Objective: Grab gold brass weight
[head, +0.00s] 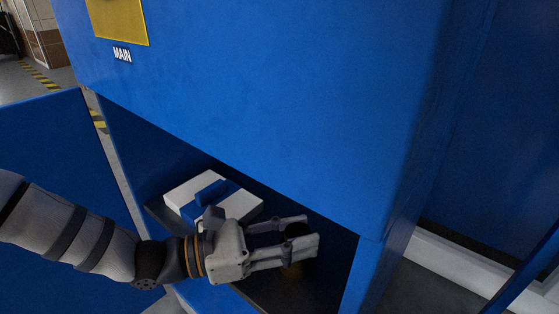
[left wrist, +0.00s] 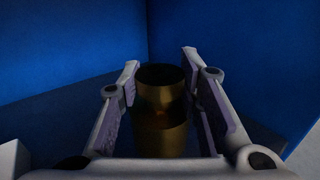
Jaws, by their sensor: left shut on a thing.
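The gold brass weight (left wrist: 161,112) is a dark gold cylinder with a narrower waist, upright in the left wrist view. It stands between the two fingers of my left gripper (left wrist: 160,95). In the head view the weight (head: 296,232) is dim and partly hidden by the fingers of my left gripper (head: 304,230), inside the blue cabinet's open compartment. The left gripper is shut on the weight around its upper part. My right gripper is not in view.
The blue cabinet (head: 290,90) has an overhanging upper front above the compartment and a side wall close to the right. A white and blue box (head: 248,206) sits in the compartment behind my gripper. An open blue door panel (head: 45,140) stands at the left.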

